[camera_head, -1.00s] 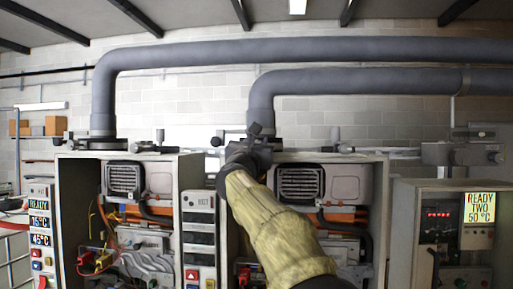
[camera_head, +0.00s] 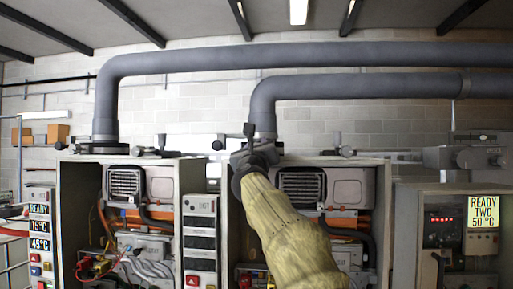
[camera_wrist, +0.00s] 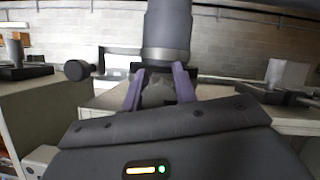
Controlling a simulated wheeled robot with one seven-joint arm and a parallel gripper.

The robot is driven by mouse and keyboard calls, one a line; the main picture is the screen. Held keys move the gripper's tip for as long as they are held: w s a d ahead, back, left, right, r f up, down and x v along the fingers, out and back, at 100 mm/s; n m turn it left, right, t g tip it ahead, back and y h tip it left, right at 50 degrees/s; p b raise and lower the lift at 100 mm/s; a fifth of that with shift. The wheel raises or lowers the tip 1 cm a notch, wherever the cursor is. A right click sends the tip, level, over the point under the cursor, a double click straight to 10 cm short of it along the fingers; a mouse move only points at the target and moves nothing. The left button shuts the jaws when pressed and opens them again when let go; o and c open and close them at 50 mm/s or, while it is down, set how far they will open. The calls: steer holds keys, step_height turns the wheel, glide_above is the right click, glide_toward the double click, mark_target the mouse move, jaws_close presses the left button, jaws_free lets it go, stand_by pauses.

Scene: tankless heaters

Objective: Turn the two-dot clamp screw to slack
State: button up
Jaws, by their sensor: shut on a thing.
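My gripper (camera_head: 252,145) reaches up to the foot of the right-hand grey pipe (camera_head: 264,108), on top of the right-hand open cabinet. In the wrist view its two purple fingers (camera_wrist: 159,90) are shut on a small grey piece (camera_wrist: 157,93) just in front of the pipe foot, which looks like the clamp screw. Its dots cannot be made out, and the fingers hide much of it. A dark rod with a round black knob (camera_wrist: 77,70) sticks out to the left of the fingers. The knob also shows in the head view (camera_head: 217,145).
The left-hand pipe (camera_head: 106,110) ends in a similar clamp fitting (camera_head: 105,148) on the left cabinet. Open cabinets with wiring stand below. Cabinet tops hold other small fittings (camera_head: 338,150) near my gripper.

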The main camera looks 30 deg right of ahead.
steer(key=o, duration=1)
steer(key=shift+c, duration=0.2)
steer(key=b+v, duration=0.9)
steer(key=v, duration=0.8)
steer(key=shift+s+a+b, duration=0.15)
steer(key=shift+a+b, duration=0.05)
steer(key=shift+b, duration=0.15)
